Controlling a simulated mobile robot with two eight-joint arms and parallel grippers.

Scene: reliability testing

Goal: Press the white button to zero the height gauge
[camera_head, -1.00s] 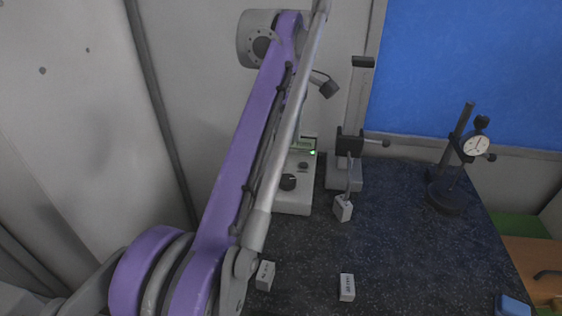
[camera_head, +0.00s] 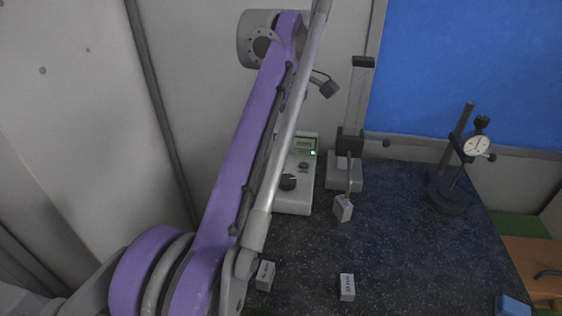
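The height gauge has a tall grey column (camera_head: 357,97) with a dark slider and a pale base (camera_head: 343,176) at the table's back edge. A thin probe (camera_head: 349,174) hangs down in front of it. Left of it stands a white control box (camera_head: 294,202) with a lit display (camera_head: 304,143), a green light and a dark knob (camera_head: 288,182). I cannot make out a white button; my purple left arm (camera_head: 236,160) covers the box's left side. No gripper fingers show clearly; the left arm runs up past the box and its end is out of sight.
Small labelled blocks sit on the dark speckled table (camera_head: 400,240): one below the probe (camera_head: 343,208), one at front left (camera_head: 265,275), one at front centre (camera_head: 347,287). A dial gauge stand (camera_head: 446,196) is at right. A blue block (camera_head: 513,306) lies at front right.

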